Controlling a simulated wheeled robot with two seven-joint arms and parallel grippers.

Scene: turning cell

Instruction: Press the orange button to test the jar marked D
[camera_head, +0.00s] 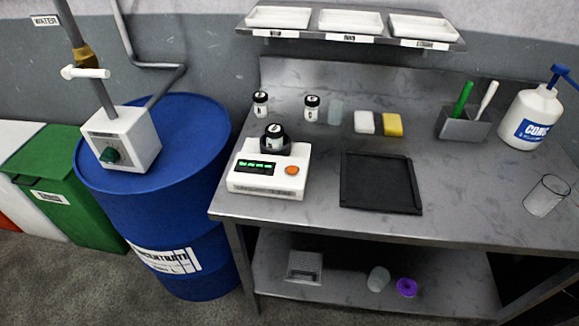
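The orange button (292,170) is on the front right of a white tester (264,188) on the metal bench. The tester's display (256,168) shows green characters, too small to read. A dark jar with a marked lid (274,131) sits upright in the black holder on top of the tester. Two smaller-looking jars with dark lids, a left one (260,104) and a right one (312,107), stand behind it. The letters on the jars are too small to tell which is D. Neither of my grippers is in view.
A black tray (381,183) lies right of the tester. Behind it are a clear cup (336,111), a white block (364,122) and a yellow sponge (392,124). A pump bottle (533,117) and a glass beaker (546,195) stand right. A blue drum (205,205) stands left.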

